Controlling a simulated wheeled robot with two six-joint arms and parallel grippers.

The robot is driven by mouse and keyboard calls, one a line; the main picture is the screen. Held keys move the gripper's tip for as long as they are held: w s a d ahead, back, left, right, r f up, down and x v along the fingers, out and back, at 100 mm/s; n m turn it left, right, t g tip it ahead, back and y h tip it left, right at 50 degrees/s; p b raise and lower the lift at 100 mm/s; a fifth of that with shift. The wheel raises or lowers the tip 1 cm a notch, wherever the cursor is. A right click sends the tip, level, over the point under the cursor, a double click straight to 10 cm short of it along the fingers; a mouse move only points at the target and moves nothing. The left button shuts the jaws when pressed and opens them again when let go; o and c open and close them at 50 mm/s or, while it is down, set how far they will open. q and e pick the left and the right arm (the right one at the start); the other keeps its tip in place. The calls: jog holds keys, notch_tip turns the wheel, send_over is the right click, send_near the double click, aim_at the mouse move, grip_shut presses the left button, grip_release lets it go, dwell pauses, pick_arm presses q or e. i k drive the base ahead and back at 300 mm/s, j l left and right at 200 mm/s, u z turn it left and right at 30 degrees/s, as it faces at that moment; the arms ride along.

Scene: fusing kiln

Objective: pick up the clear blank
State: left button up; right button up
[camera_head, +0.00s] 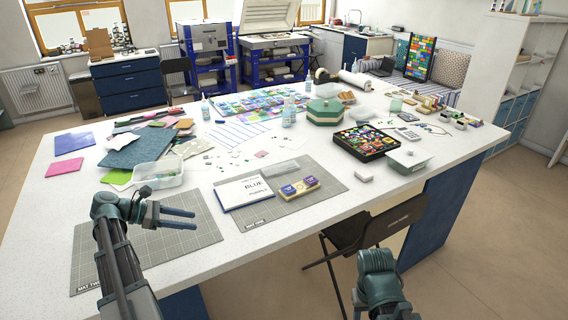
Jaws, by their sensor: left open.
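A pale see-through rectangular piece (281,169), which looks like the clear blank, lies flat at the back of the right-hand grey mat (322,184). It is hard to make out against the mat. My left gripper (194,219) is over the left-hand grey mat (90,262), with its two fingers apart and pointing right. It is empty and well to the left and nearer than the see-through piece. Part of my right arm shows at the bottom, but its fingers do not.
A clear tub (158,177) stands behind the left mat. A dark tray of coloured pieces (366,142) is farther right. A chair (372,228) stands at the front edge.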

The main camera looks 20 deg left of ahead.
aim_at(289, 166)
jog(key=i, duration=1.2)
